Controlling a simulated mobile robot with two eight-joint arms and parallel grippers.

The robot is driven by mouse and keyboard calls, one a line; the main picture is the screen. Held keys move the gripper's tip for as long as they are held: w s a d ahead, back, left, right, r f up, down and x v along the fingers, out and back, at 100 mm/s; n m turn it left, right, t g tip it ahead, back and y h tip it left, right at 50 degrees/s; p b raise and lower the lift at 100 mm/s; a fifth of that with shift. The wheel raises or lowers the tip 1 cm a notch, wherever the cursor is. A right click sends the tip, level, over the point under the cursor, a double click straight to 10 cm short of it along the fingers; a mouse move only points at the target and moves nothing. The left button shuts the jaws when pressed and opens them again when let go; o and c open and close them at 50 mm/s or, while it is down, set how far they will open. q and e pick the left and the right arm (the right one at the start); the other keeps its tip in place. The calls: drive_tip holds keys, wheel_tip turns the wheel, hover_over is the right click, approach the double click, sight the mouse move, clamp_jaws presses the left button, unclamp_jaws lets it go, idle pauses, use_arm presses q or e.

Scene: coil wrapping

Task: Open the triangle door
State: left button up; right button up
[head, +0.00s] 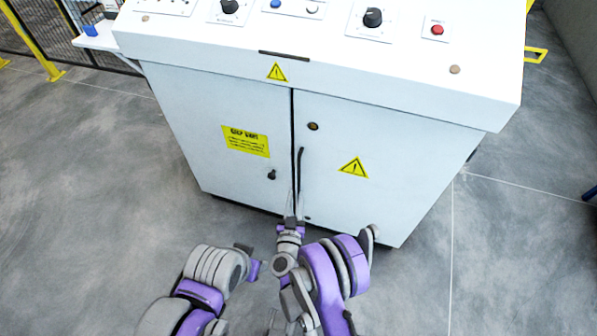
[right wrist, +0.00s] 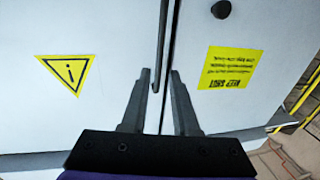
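The triangle door (head: 385,150) is the right-hand white cabinet door with a yellow warning triangle (head: 354,167); it looks closed. Its long dark handle (head: 300,168) stands upright by the seam between the doors. In the right wrist view, turned over, the handle (right wrist: 162,45) comes down from the top, and the triangle (right wrist: 65,71) is at left. My right gripper (head: 294,194) is at the handle's lower part. Its fingers (right wrist: 160,75) are open, one on each side of the handle's end; contact cannot be told. My left arm shows at lower left, but its fingers do not show.
The left door (head: 200,130) has a yellow text label (head: 245,141) and a small dark knob (head: 271,174). A sloped control panel (head: 330,45) with knobs and buttons overhangs both doors. Grey floor (head: 90,200) is open at left and right. A yellow-framed fence (head: 40,40) stands at back left.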

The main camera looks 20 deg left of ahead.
sight(299, 174)
drive_tip(key=w, duration=0.3)
drive_tip(key=w+a, duration=0.1)
drive_tip(key=w, duration=0.6)
drive_tip(key=shift+w+a+f+b, duration=0.1)
drive_tip(key=shift+w+a+b, duration=0.15)
drive_tip(key=shift+a+b, duration=0.05)
clamp_jaws()
idle(1.0)
